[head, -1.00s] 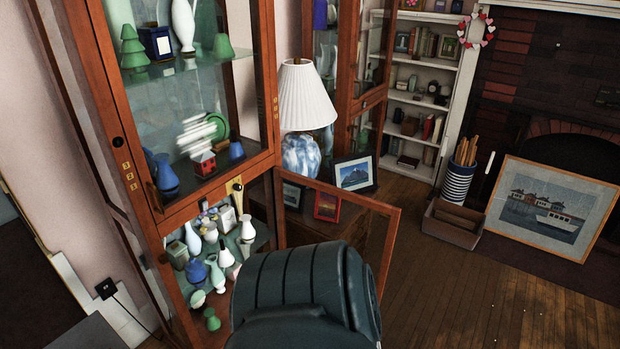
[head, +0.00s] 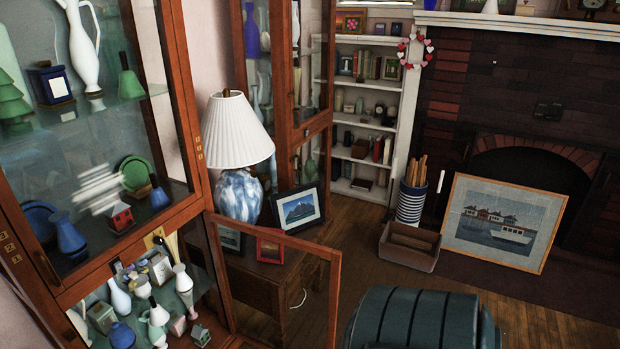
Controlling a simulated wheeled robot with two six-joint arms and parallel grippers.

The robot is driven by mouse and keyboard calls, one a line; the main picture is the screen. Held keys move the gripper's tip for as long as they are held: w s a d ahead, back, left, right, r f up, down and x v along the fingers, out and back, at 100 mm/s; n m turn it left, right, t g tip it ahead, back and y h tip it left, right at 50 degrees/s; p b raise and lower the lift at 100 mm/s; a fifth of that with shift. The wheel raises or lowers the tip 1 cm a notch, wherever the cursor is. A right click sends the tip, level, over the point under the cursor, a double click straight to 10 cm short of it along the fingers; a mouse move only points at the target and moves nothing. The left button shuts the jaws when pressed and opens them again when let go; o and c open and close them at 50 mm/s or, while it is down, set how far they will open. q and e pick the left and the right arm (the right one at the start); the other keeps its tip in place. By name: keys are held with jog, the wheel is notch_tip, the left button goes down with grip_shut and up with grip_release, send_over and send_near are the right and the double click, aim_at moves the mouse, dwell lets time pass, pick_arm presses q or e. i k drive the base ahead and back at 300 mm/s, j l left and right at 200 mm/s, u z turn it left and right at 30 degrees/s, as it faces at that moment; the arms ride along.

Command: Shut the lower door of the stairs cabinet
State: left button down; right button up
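The near wooden curio cabinet (head: 192,130) stands at the left, with glass panels above and below. Its lower door (head: 333,290) is open and swung out to the right, a wooden frame around clear glass. The lower compartment behind it shows several vases and small ornaments (head: 120,298). I cannot tell from the picture whether this is the stairs cabinet. Neither of my grippers is in view.
A dark green rounded seat (head: 420,318) stands right of the open door. Behind the door is a small wooden table (head: 262,287) with a lamp (head: 238,150) and framed pictures. A wooden box (head: 408,247) and leaning picture (head: 504,222) are farther right.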

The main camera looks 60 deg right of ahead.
aim_at(211, 218)
jog(key=l, duration=2.1)
jog(key=l+u, duration=0.15)
jog(key=l, duration=0.55)
jog(key=k+l, duration=0.1)
jog(key=l, duration=0.65)
jog(key=l+u, duration=0.1)
jog(key=l, duration=0.6)
jog(key=k, duration=0.05)
